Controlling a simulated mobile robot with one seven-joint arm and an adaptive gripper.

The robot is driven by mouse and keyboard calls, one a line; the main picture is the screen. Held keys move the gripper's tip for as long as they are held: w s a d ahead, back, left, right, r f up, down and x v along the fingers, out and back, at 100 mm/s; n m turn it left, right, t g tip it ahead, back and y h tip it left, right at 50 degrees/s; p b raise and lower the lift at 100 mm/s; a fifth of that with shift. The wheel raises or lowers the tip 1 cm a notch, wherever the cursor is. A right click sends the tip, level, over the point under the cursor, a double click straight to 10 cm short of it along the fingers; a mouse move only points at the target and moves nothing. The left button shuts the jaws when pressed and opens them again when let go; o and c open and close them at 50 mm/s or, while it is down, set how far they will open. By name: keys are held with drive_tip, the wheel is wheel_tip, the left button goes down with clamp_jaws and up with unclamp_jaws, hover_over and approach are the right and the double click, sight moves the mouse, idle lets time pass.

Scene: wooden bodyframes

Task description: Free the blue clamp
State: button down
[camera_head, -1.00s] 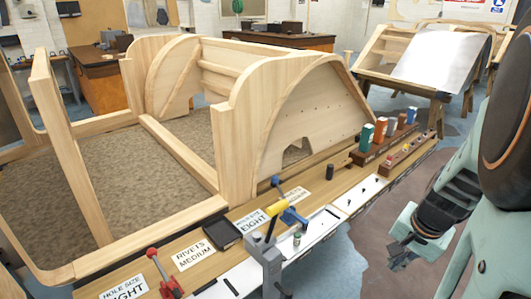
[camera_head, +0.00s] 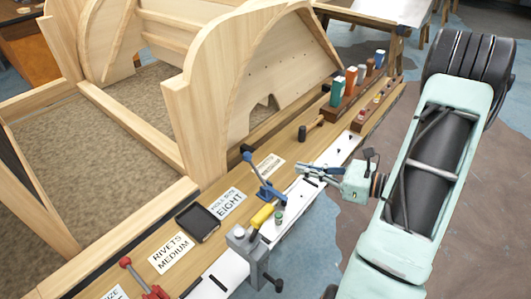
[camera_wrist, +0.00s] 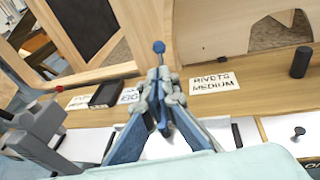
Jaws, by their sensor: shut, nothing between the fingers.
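The blue clamp (camera_head: 264,184) stands at the front edge of the wooden bench, its ball-topped handle raised and leaning left. In the wrist view only its blue ball knob (camera_wrist: 158,46) shows clearly, just beyond the fingertips; the rest is hidden behind my fingers. My gripper (camera_head: 301,168) points left toward the clamp from its right side, a short gap away in the head view. In the wrist view my gripper (camera_wrist: 160,76) has its fingers drawn together with nothing between them.
A grey vise (camera_head: 243,243) and a yellow-handled tool (camera_head: 262,215) stand just in front of the clamp. A red-handled clamp (camera_head: 143,279) is at lower left. The wooden bodyframe (camera_head: 200,115) rises behind.

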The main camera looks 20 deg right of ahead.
drive_tip(key=x, duration=1.3)
drive_tip(key=shift+w+a, duration=0.2)
drive_tip(key=shift+a, duration=0.15)
drive_tip(key=shift+p, duration=0.35)
drive_tip(key=shift+w+a+g+h+p, duration=0.2)
drive_tip(key=shift+g+h+p, duration=0.2)
drive_tip(key=shift+g+p, duration=0.2)
